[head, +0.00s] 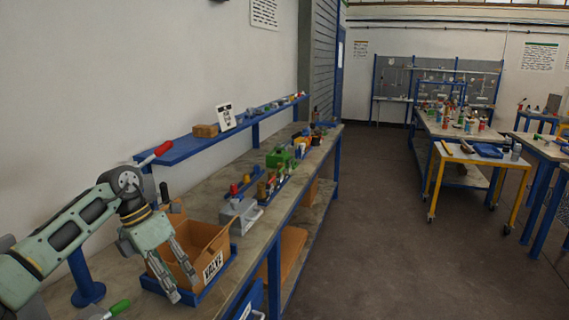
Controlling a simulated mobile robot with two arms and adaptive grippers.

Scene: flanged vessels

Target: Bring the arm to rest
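My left arm comes in from the left edge. Its gripper (184,289) points down over the near side of an open cardboard box (211,267) marked "VALVE". The two fingers are apart, and I see nothing held between them. They cover part of the box's near side; whether they touch it I cannot tell. The box sits in a blue tray (219,279) on the long workbench (262,222). My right gripper is not in view.
A blue shelf (185,148) runs along the wall above the bench. A grey block with a red knob (238,214) and several fittings stand beyond the box. A green-handled tool (119,307) lies near. A yellow-framed cart (478,157) stands right; the floor (390,240) between is clear.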

